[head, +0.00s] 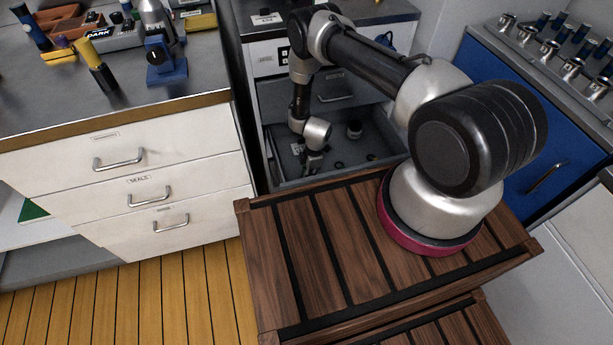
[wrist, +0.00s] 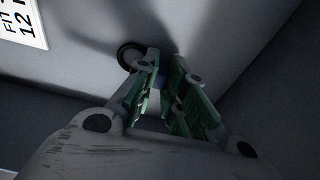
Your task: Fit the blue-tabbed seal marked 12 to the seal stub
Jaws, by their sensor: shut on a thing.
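My gripper (head: 312,165) is down inside the open grey drawer in the head view. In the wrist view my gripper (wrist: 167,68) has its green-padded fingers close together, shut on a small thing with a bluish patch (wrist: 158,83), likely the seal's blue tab. Most of it is hidden between the fingers. A dark ring with a grey middle (wrist: 130,55) shows just beyond the left fingertip. I cannot tell whether it is the held seal or the stub. A white label (wrist: 24,20) reading roughly "FIT 12" lies at upper left. No number shows on the held thing.
The open drawer (head: 375,125) has walls close around my gripper. A dark round post (head: 354,128) and small dark discs (head: 371,157) are in it. A cluttered counter (head: 60,95) stands left, above white drawers. A blue cabinet (head: 535,150) stands right.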

